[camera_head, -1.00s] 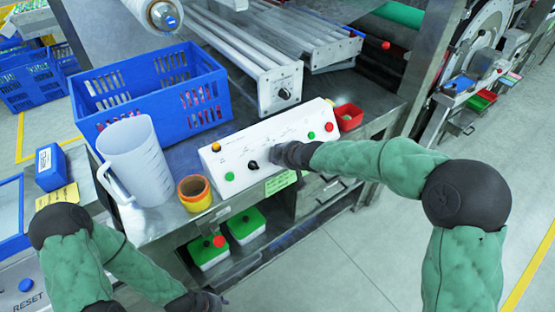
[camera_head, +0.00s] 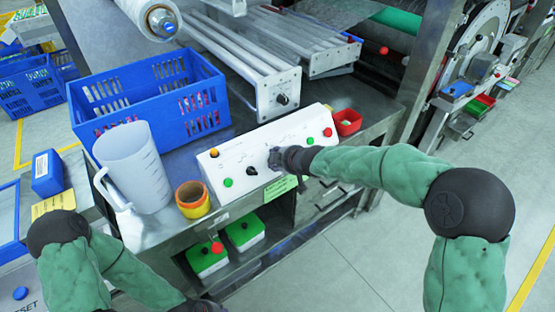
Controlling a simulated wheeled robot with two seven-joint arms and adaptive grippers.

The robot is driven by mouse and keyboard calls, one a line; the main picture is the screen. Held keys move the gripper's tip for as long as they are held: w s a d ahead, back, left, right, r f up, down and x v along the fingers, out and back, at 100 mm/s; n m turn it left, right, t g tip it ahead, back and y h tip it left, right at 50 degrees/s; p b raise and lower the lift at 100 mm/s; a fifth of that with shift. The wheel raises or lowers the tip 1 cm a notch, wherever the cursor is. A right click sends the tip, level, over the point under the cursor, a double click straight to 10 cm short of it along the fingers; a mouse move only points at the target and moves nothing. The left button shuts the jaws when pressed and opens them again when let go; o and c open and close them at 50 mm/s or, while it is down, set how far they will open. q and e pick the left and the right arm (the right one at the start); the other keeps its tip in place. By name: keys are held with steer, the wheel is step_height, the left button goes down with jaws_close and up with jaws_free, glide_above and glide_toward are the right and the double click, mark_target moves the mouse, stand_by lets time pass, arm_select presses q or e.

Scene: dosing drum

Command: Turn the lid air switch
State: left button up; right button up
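A white control panel (camera_head: 233,163) sits on the metal bench, with green, orange and red buttons and black rotary knobs. One black knob (camera_head: 252,171) shows on the panel's left half. My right gripper (camera_head: 275,158) is at the middle of the panel face, to the right of that knob; it covers that part of the panel. Its fingers are too small and dark to tell whether they hold anything. I cannot read which knob is the lid air switch. My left gripper is low at the bottom edge, with the dark wrist (camera_head: 200,306) partly cut off.
A blue crate (camera_head: 150,95), a clear measuring jug (camera_head: 133,165) and a yellow-orange tape roll (camera_head: 193,199) stand left of the panel. A small red bin (camera_head: 347,122) is to its right. Green-lidded boxes (camera_head: 245,231) sit on the shelf below.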

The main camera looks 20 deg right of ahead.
steer(key=shift+s, duration=0.15)
steer(key=v, duration=1.1)
steer(key=shift+s+r, duration=0.25)
stand_by(0.4)
stand_by(0.4)
